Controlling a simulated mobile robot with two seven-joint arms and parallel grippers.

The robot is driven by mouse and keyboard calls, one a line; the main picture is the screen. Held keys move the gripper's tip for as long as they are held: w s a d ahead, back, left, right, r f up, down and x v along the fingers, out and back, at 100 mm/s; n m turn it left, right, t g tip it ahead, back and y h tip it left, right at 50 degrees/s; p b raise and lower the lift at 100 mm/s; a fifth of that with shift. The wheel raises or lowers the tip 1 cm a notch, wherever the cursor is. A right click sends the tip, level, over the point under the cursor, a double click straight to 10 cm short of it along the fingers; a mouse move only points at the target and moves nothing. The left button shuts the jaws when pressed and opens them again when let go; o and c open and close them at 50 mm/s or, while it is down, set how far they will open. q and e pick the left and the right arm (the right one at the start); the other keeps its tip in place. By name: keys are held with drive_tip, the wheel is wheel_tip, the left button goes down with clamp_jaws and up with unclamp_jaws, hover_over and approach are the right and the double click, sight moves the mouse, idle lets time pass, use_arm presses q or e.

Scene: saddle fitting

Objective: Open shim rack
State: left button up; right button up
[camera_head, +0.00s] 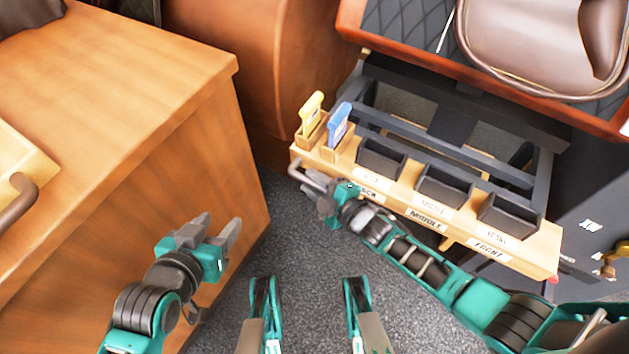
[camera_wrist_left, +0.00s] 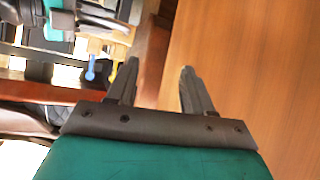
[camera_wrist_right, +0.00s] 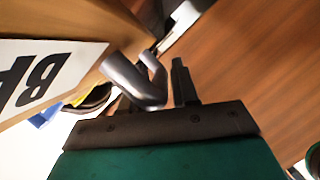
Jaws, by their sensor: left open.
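The shim rack is a pale wooden drawer front and tray (camera_head: 455,238) with several dark bins, labelled MIDDLE and FRONT on its face. A curved metal handle (camera_head: 306,176) sticks out at its left end. My right gripper (camera_head: 318,198) is at this handle. In the right wrist view the handle (camera_wrist_right: 138,82) lies at the fingers (camera_wrist_right: 155,92) and hides part of one; whether they grip it is unclear. My left gripper (camera_head: 222,240) is open and empty beside the wooden cabinet; its spread fingers (camera_wrist_left: 157,88) show in the left wrist view.
A yellow tool (camera_head: 311,112) and a blue tool (camera_head: 338,126) stand in the rack's left slots. A saddle (camera_head: 535,40) sits above right. Grey floor lies between.

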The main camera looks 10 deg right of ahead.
drive_tip(key=shift+s+d+r, duration=0.15)
drive_tip(key=shift+s+d, duration=0.1)
use_arm(q)
drive_tip(key=shift+s+a+r+p, duration=0.15)
drive_tip(key=shift+a+r+p, duration=0.3)
drive_tip(key=shift+p, duration=0.65)
drive_tip(key=shift+s+a+r+p, duration=0.15)
drive_tip(key=shift+r+p, duration=0.45)
drive_tip(key=shift+p, duration=0.5)
use_arm(e)
drive_tip(key=v, duration=1.2)
drive_tip(key=shift+s, duration=0.1)
